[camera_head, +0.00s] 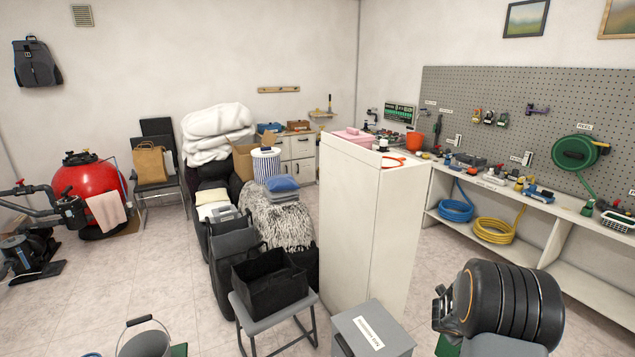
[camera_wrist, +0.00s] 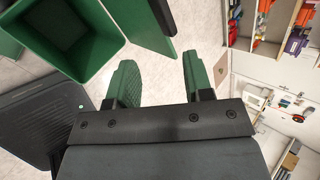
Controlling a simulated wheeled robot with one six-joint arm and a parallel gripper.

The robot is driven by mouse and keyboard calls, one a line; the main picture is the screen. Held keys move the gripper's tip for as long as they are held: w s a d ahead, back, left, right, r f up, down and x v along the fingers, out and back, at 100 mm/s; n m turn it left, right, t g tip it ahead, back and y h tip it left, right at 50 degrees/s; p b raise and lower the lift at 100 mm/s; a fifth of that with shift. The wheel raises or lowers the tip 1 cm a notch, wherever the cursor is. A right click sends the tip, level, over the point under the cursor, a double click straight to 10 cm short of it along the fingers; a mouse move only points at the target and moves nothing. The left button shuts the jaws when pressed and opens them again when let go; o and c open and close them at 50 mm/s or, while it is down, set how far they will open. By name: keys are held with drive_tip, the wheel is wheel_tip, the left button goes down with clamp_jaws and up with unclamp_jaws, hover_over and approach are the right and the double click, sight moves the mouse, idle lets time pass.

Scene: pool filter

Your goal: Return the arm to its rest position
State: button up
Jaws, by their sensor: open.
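My gripper (camera_wrist: 158,68) shows in the wrist view with its two green fingers spread apart. I see only pale floor between them, and it holds nothing. In the head view, a dark rounded section of my arm (camera_head: 510,303) is raised at the lower right, in front of the workbench. The gripper itself cannot be made out in that view.
In the wrist view, a green open bin (camera_wrist: 104,47) is beyond the left finger, and a dark grey slab (camera_wrist: 40,120) is at left. In the head view, a white cabinet (camera_head: 365,235), grey stool (camera_head: 275,308) and workbench (camera_head: 545,212) surround a strip of tiled floor.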

drive_tip(key=s+a+r+m+g+y, duration=0.1)
drive_tip(key=s+a+r+m+g, duration=0.3)
drive_tip(key=m, duration=0.7)
drive_tip(key=s+a+f+m+y, duration=0.15)
drive_tip(key=s+m, duration=0.35)
drive_tip(key=m, duration=0.6)
drive_tip(key=s+a+r+m+t+y, duration=0.2)
drive_tip(key=s+a+r+m, duration=0.2)
drive_tip(key=a+r+m, duration=0.4)
drive_tip(key=s+a+r+m+t+y, duration=0.2)
drive_tip(key=a+r+m, duration=0.5)
drive_tip(key=a, duration=0.7)
drive_tip(key=s+m+y, duration=0.1)
drive_tip(key=s, duration=0.1)
drive_tip(key=shift+s+a+r+t+y, duration=0.3)
drive_tip(key=shift+a+r+t+y, duration=0.05)
drive_tip(key=shift+a+t, duration=0.05)
